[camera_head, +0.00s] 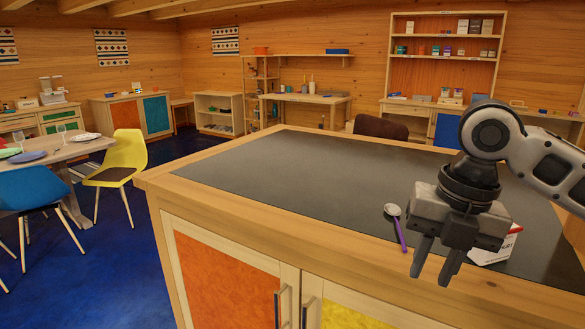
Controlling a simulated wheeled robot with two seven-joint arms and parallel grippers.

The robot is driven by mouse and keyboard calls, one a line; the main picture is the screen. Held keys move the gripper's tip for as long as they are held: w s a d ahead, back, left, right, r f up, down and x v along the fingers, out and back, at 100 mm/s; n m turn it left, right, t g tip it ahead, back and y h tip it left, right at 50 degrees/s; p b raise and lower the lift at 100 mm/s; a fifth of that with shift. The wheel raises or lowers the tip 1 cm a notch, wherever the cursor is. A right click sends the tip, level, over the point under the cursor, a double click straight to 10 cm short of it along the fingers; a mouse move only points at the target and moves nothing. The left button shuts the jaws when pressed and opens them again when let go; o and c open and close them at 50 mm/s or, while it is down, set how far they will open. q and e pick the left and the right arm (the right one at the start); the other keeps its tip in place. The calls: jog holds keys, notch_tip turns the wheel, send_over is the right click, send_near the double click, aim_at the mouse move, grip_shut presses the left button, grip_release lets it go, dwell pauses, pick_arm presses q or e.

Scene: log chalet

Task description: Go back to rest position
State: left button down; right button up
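My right gripper (434,276) hangs above the front right part of the dark countertop (300,180), fingers pointing down. A gap shows between its two fingers and nothing is held in it. A spoon with a purple handle and a grey bowl (393,210) lies on the countertop just left of the gripper, apart from it in the picture. A white and red box (497,250) stands on the countertop behind the gripper, which partly hides it. My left gripper is not in view.
The island's wooden edge (270,237) and orange door (228,285) face me. The countertop left of the spoon is clear. A yellow chair (125,152), a blue chair (38,190) and a dining table (62,153) stand at left. A brown chair back (381,127) shows behind the island.

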jog(key=w+a+f+m+t+y, duration=0.1)
jog(key=a+f+m+t+y, duration=0.15)
jog(key=a+f+m, duration=0.65)
jog(key=a+f+m+t+y, duration=0.2)
jog(key=a+f+m+y, duration=0.25)
jog(key=f, duration=0.75)
jog(key=s+d+f+m+t+h, duration=0.2)
jog(key=s+d+f+m, duration=0.3)
jog(key=s+f+m, duration=0.3)
jog(key=s+d+f+m+t+h, duration=0.2)
jog(key=s+d+f+m, duration=0.3)
jog(key=s+f+m, duration=0.3)
jog(key=shift+t+h, duration=0.35)
jog(key=shift+h, duration=0.55)
